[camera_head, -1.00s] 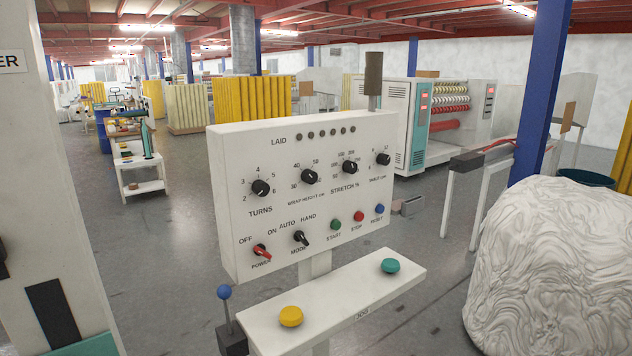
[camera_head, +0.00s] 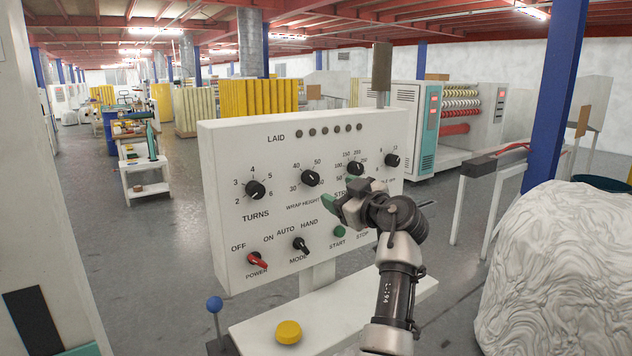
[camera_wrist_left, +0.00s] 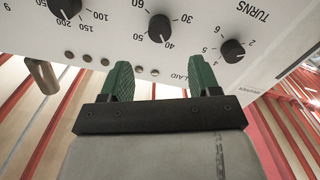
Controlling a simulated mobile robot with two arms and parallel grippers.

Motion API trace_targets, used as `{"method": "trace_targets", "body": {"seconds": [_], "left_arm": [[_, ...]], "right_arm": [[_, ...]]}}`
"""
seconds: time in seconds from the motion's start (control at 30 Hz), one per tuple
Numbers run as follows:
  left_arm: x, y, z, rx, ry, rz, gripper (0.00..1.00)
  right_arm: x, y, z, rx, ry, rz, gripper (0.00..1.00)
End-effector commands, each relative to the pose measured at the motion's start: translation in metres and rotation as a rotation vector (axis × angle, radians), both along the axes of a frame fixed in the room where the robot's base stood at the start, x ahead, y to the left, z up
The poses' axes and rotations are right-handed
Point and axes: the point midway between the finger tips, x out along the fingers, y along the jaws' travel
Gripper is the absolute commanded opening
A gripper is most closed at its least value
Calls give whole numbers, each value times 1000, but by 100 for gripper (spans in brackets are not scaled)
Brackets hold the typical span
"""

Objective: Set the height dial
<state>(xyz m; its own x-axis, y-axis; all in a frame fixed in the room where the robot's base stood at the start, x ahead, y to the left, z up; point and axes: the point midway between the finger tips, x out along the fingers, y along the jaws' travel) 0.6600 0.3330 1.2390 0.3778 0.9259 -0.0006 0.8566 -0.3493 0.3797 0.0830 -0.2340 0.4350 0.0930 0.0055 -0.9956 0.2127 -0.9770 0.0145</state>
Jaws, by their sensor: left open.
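The wrap height dial (camera_head: 310,178) is a round black knob on the white control panel (camera_head: 225,160), with a scale marked 30, 40 and 50. It also shows, upside down, in the left wrist view (camera_wrist_left: 160,28). My left gripper (camera_head: 340,198) is in front of the panel, below and right of this dial in the head view. Its green fingers (camera_wrist_left: 161,80) are apart with nothing between them, and the dial lies beyond the gap. The gripper and arm hide part of the stretch and table dials' labels and the stop and reset buttons.
The turns dial (camera_head: 255,190) is left of the wrap height dial; the stretch dial (camera_head: 355,169) is right of it. Below are the red power switch (camera_head: 257,260), mode switch (camera_head: 301,244) and green start button (camera_head: 339,231). A yellow button (camera_head: 288,331) sits on the lower shelf.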

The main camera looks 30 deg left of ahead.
Motion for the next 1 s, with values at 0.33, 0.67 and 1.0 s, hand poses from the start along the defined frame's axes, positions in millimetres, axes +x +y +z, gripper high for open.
{"method": "trace_targets", "body": {"seconds": [0.33,0.67,1.0], "left_arm": [[24,58,3,3,7,-1,62],[39,92,0,3,6,-4,62],[40,94,-1,4,6,-5,57]], "right_arm": [[-3,0,26,-1,4,0,43],[-3,0,38,-1,4,0,43],[-2,-1,37,-2,4,0,43]]}}
